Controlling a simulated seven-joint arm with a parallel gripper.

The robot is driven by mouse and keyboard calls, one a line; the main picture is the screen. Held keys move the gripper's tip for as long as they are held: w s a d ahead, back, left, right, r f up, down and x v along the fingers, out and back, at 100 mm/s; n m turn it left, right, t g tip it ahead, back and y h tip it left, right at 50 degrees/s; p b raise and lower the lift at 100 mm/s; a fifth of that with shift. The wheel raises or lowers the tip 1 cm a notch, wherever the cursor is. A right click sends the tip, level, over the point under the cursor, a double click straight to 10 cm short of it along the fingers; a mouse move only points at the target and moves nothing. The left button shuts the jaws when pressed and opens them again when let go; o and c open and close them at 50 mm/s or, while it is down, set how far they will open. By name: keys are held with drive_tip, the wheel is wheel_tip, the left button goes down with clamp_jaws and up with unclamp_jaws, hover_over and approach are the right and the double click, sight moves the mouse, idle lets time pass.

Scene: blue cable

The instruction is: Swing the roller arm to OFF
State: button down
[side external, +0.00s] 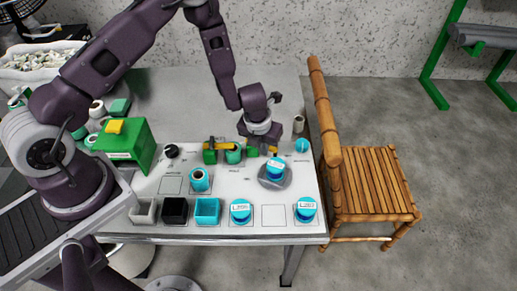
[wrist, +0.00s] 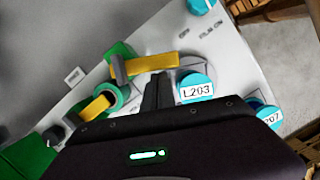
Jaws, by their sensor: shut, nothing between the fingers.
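I cannot tell for certain which part is the roller arm; the likeliest is a yellow bar (wrist: 150,65) with a grey end piece, lying across a green block (wrist: 120,52). In the side view, a yellow bar (side external: 222,145) also shows among green blocks and a teal roll at the back of the white panel. Printed words, seemingly OFF and RUN ON, stand near a cyan knob (wrist: 202,4) at the top of the wrist view. My gripper (wrist: 153,92) is shut and empty, its dark fingers just below the yellow bar. In the side view my gripper (side external: 268,148) points down over the panel; its fingertips are partly hidden.
A cyan cap marked L203 (wrist: 196,86) sits right of the fingers. Along the panel's front (side external: 273,216) stand small trays and cyan caps. A green box (side external: 125,143) with a yellow top is at left. A bamboo chair (side external: 375,180) stands close to the table's right edge.

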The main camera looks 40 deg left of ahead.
sight(270, 147)
drive_tip(key=n, duration=0.1)
drive_tip(key=w+n, duration=0.1)
drive_tip(key=n, duration=0.1)
drive_tip(key=shift+d+y, duration=0.15)
drive_tip(key=shift+y, duration=0.15)
drive_tip(key=n, duration=0.1)
drive_tip(key=w+n, duration=0.1)
drive_tip(key=n, duration=0.1)
drive_tip(key=shift+g+y, duration=0.3)
drive_tip(key=shift+g, duration=0.1)
drive_tip(key=shift+w+n, duration=0.15)
drive_tip(key=shift+n, duration=0.25)
drive_tip(key=shift+w+a, duration=0.25)
drive_tip(key=shift+w, duration=0.25)
drive_tip(key=shift+w+a, duration=0.1)
drive_tip(key=shift+w, duration=0.05)
drive_tip(key=v, duration=0.7)
drive_tip(key=shift+r, duration=0.1)
